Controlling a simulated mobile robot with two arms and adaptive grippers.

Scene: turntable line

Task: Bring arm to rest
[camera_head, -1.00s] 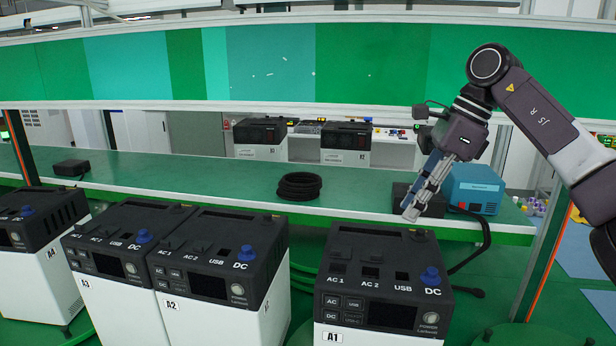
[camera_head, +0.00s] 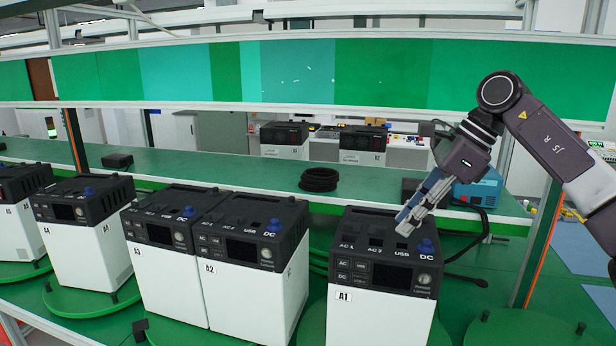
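My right arm comes in from the right. Its gripper (camera_head: 405,229) hangs just above and behind the top of the power station marked A1 (camera_head: 372,318). The fingers lie close together, and I see nothing clearly held between them. From this angle I cannot tell whether they are fully shut or whether they touch the unit. The A1 unit is white with a black top, sockets and a blue DC knob. My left gripper is not in view.
More units stand in a row to the left, including A2 (camera_head: 250,285) and A3 (camera_head: 165,280), on green turntables. Behind are a green bench (camera_head: 240,170), a black cable coil (camera_head: 319,179), a blue box (camera_head: 478,187) and a black cable (camera_head: 470,245).

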